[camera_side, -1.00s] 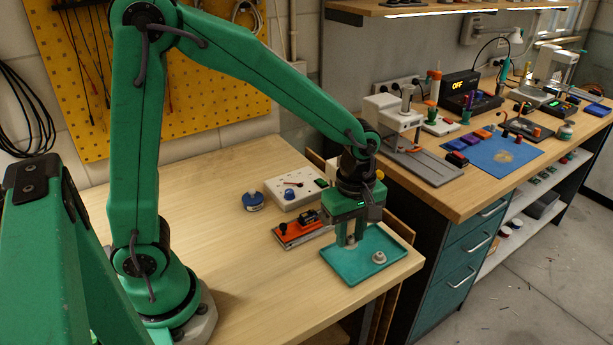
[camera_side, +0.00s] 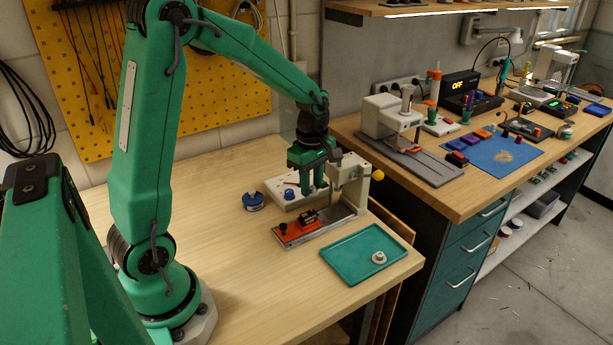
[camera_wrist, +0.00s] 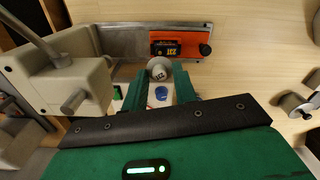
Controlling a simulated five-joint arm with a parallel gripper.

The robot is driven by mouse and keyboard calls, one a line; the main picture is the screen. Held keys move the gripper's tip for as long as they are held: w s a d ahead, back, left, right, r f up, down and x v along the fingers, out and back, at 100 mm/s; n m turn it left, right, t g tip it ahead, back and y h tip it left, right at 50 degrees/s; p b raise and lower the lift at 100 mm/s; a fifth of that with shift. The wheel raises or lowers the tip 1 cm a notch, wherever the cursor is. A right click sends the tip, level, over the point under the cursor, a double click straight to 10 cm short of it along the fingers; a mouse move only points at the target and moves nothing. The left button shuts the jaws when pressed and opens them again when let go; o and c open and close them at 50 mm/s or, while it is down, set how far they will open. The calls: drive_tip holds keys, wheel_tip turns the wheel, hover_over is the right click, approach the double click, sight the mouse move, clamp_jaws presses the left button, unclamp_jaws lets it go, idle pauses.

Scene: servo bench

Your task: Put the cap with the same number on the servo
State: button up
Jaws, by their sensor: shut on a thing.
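My gripper (camera_side: 307,190) is shut on a pale grey cap (camera_wrist: 158,69), which shows between the fingertips in the wrist view with dark digits that I cannot read surely. In the side view the fingers hide the cap and hang above and near the servo. The black servo (camera_side: 308,216) sits on an orange holder (camera_side: 290,234). In the wrist view the servo (camera_wrist: 166,49) carries a yellow-marked number label, also hard to read, and lies just beyond the cap. Another pale cap (camera_side: 379,258) stands in the teal tray (camera_side: 345,270).
A cream press (camera_side: 349,172) with a yellow knob stands right beside my gripper, on the rail of the orange holder. A white box (camera_side: 281,190) with a blue part lies behind. The front table is clear.

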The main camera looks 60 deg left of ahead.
sight(312, 186)
drive_tip(key=shift+f, duration=0.2)
drive_tip(key=shift+f, duration=2.05)
drive_tip(key=shift+f, duration=0.55)
idle(3.0)
drive_tip(key=o, duration=1)
drive_tip(key=shift+r, duration=0.2)
drive_tip(key=shift+r, duration=3.35)
